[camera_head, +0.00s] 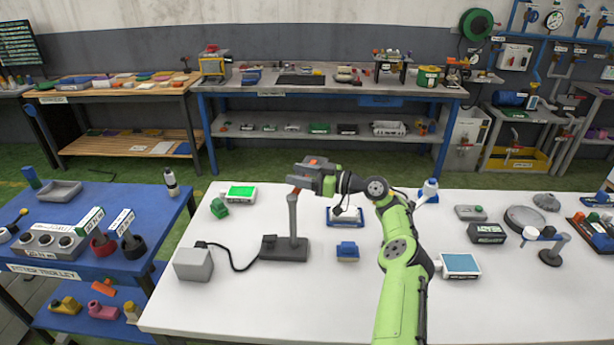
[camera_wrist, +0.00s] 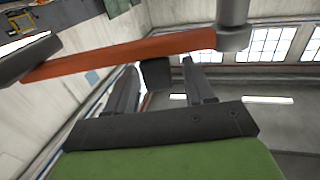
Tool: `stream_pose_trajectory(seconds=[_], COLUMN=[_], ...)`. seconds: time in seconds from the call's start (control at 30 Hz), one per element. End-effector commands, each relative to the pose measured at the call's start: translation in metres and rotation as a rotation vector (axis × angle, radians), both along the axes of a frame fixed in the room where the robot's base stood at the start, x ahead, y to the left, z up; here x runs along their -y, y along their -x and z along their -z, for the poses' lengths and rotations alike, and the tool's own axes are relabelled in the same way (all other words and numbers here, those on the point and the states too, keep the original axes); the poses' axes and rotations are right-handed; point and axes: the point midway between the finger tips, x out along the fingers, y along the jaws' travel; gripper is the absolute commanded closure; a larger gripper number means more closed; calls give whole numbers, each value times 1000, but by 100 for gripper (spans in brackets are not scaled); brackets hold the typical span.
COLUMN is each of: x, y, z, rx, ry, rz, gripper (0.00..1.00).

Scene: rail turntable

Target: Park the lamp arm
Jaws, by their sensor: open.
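The lamp stands on the white table, with a dark base (camera_head: 284,249) and an upright grey post (camera_head: 292,215). Its orange arm (camera_wrist: 120,57) runs across the wrist view from a grey joint (camera_wrist: 234,22) at the right to a grey end piece (camera_wrist: 28,57) at the left. My gripper (camera_wrist: 160,66) is open, its two fingers reaching up to the arm. A dark block (camera_wrist: 155,74) sits between the fingers below the arm; I cannot tell whether they touch it. In the head view my gripper (camera_head: 314,172) is at the post's top and hides much of the lamp arm.
A grey box (camera_head: 193,264) joins the lamp base by a black cable (camera_head: 232,262). A blue block (camera_head: 347,252) and a blue-edged tray (camera_head: 346,217) lie right of the lamp. A green-topped box (camera_head: 239,193) and green piece (camera_head: 219,208) lie behind left. The front table area is clear.

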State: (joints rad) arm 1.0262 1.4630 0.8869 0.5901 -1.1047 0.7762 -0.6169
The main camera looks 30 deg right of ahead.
Motion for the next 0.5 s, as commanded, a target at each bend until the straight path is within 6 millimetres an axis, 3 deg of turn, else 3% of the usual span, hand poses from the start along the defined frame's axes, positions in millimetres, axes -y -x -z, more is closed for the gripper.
stream_pose_trajectory(seconds=[0.17,0.5], x=[22,79], y=[25,99], z=[0,0], rx=[2,4], ry=[-1,-3], rz=[5,4], gripper=[47,47])
